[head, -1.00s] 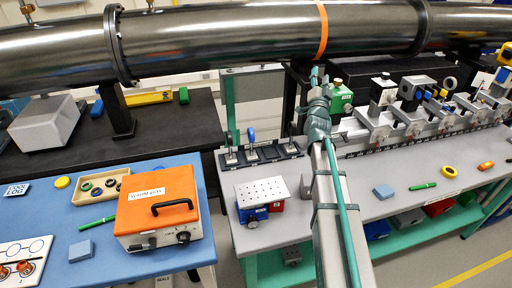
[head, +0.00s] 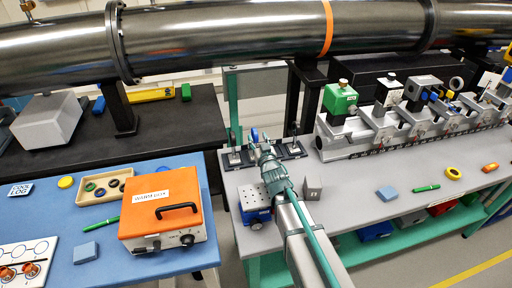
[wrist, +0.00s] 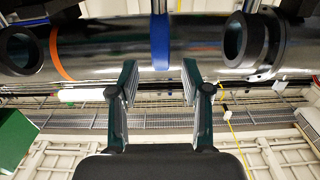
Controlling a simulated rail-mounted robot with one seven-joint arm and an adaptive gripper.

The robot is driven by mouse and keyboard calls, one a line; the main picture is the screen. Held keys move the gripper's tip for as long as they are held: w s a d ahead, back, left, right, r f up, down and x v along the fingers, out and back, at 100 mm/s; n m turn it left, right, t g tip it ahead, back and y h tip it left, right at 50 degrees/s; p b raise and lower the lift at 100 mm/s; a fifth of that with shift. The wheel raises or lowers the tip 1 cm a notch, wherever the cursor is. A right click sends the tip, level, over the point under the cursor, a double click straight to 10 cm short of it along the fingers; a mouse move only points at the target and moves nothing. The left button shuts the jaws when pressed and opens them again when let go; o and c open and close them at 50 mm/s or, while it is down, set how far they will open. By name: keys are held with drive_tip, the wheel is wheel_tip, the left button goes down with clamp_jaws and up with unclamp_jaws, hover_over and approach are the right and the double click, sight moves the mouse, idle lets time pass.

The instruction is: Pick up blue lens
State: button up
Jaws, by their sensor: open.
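The blue lens (head: 254,134) stands upright at the middle of a dark rack (head: 229,163) on the grey bench. My gripper hides much of it in the head view. In the wrist view the blue lens (wrist: 160,42) shows edge-on as a narrow upright band, beyond the fingertips and centred on the gap between them. My gripper (wrist: 160,75) is open, with nothing between its fingers. In the head view my gripper (head: 262,150) is at the front of the rack, pointing at the lens.
Black rings stand left (wrist: 20,50) and right (wrist: 245,40) of the lens in the wrist view. A blue box with a perforated top (head: 255,196) and a small grey block (head: 312,189) lie near my arm. A large steel pipe (head: 220,38) runs overhead.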

sight(256, 134)
drive_tip(key=x, duration=0.1)
drive_tip(key=p+x, duration=0.1)
drive_tip(key=x, duration=0.1)
drive_tip(key=p+x, duration=0.1)
drive_tip(key=shift+w+a+r, duration=0.15)
drive_tip(key=shift+w+r, duration=0.05)
drive_tip(key=shift+r, duration=0.1)
drive_tip(key=shift+w+f, duration=0.1)
drive_tip(key=shift+w, duration=0.15)
drive_tip(key=shift+c, duration=0.2)
clamp_jaws()
